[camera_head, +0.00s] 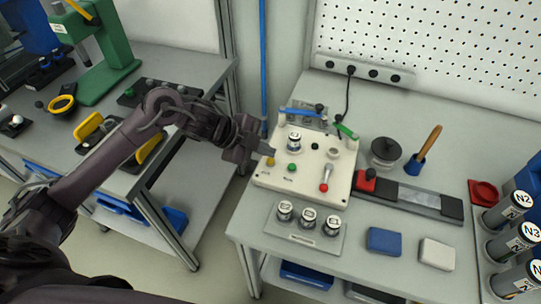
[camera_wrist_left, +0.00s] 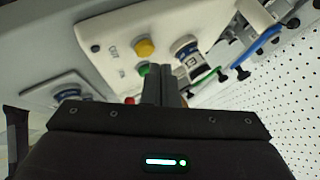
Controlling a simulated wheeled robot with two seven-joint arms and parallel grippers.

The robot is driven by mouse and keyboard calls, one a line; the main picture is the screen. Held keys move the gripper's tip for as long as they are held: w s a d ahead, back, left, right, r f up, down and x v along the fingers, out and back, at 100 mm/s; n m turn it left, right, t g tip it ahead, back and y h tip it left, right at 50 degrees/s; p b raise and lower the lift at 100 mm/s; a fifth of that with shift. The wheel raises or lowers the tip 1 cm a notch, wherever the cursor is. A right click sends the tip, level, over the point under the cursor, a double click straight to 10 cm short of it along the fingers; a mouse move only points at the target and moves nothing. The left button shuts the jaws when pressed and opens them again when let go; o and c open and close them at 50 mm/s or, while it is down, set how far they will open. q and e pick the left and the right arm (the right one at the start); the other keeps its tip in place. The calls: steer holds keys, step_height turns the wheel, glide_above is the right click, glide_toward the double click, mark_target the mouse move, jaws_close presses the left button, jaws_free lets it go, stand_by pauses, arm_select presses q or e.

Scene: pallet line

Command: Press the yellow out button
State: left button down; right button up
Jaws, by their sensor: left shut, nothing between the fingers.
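The yellow button (camera_head: 270,161) sits at the left side of a cream control box on the right-hand bench. In the left wrist view the yellow button (camera_wrist_left: 145,48) shows uncovered, just beyond and a little left of the fingertips. A green button (camera_head: 292,167) is beside it, partly behind the fingers in the wrist view. My left gripper (camera_head: 262,153) reaches in from the left, its fingers shut and empty. Its tips are close to the yellow button; I cannot tell whether they touch. My right gripper is not in view.
The control box (camera_head: 262,180) also carries a red-knobbed lever (camera_head: 324,187), a numbered canister (camera_head: 294,141) and blue and green handles. A rack of small canisters (camera_head: 305,240) stands in front. A green press (camera_head: 105,55) is on the left bench. A gap separates the benches.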

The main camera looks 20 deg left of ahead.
arm_select(q)
step_height(320, 180, up, 5)
steer(key=p, duration=0.4)
steer(key=shift+p, duration=0.35)
stand_by(0.3)
stand_by(0.5)
